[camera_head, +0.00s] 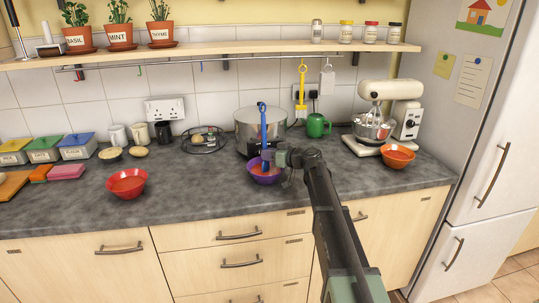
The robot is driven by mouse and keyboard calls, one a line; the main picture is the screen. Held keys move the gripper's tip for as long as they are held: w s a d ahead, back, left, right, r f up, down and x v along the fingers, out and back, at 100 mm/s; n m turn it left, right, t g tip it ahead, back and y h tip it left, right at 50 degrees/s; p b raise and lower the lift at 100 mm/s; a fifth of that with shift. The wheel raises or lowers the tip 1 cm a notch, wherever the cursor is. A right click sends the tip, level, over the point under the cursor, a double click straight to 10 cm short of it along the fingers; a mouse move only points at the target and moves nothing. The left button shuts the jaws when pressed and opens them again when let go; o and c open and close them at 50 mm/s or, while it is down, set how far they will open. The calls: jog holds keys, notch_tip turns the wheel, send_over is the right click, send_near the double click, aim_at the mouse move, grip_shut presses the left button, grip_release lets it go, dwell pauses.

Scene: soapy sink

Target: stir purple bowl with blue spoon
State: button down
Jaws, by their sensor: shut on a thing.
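The purple bowl (254,178) stands on the grey counter in front of a large steel pot. It holds something orange-red. The blue spoon (263,122) is upright over the bowl, and its lower end appears to reach into it. My gripper (269,154) comes in from the right and is shut on the blue spoon, just above the bowl. The jaws and the arm hide part of the spoon and the bowl's right side. I cannot tell whether the spoon tip touches the bottom.
The steel pot (246,128) is close behind the spoon. A red bowl (127,183) stands to the left and an orange bowl (397,157) to the right, by a stand mixer (390,100). A green mug (316,126) is at the back. The counter between the red and purple bowls is clear.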

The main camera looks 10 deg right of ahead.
aim_at(266, 137)
jog(key=r+p, duration=0.2)
jog(key=w+r+p, duration=0.1)
jog(key=r+p, duration=0.3)
jog(key=shift+w, duration=0.25)
dwell(0.6)
notch_tip(266, 137, up, 2)
jog(key=shift+r+p, duration=0.1)
jog(key=shift+p, duration=1.05)
